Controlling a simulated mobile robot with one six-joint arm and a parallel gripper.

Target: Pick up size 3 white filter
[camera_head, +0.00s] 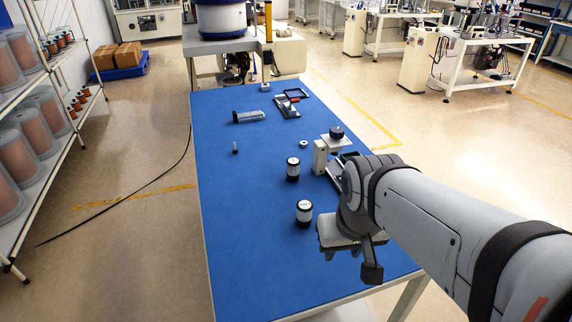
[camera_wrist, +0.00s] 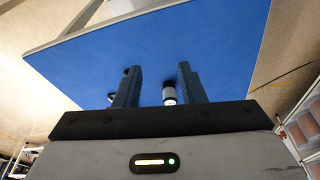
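Two white filters with black ends stand upright on the blue table (camera_head: 240,210). The nearer filter (camera_head: 304,212) is left of my gripper, and the farther filter (camera_head: 293,168) stands behind it. Their size markings are too small to read. My gripper (camera_wrist: 159,66) is open and empty in the wrist view, with its fingers wide apart. One white and black filter (camera_wrist: 169,95) shows beyond the fingers, close to the right finger and partly hidden; I cannot tell which one it is. In the head view my wrist hides most of the fingers.
A fixture with a black knob (camera_head: 336,132) stands beside my arm. The table's left and near parts are clear. Shelves (camera_head: 50,120) stand left.

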